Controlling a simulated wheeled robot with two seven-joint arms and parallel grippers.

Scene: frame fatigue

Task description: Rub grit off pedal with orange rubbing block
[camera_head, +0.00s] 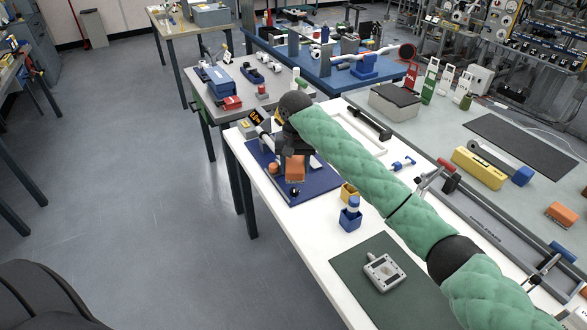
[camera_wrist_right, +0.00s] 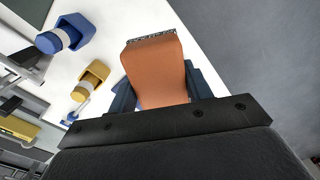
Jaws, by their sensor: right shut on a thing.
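My right gripper (camera_head: 292,155) is shut on the orange rubbing block (camera_head: 294,170), over the blue mat (camera_head: 318,181) on the white table. In the right wrist view the block (camera_wrist_right: 155,68) sticks out between the dark fingers, with a grey, speckled strip along its far edge. I cannot tell whether the block touches anything below it. The pedal (camera_head: 383,271) looks like a grey metal plate with a frame. It lies on the dark green mat (camera_head: 352,259), apart from the block and nearer the front. Grit on it is too small to make out. My left gripper is out of view.
My right arm passes over the white table (camera_head: 308,227). Another orange block (camera_head: 561,214) lies on the grey bench at right.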

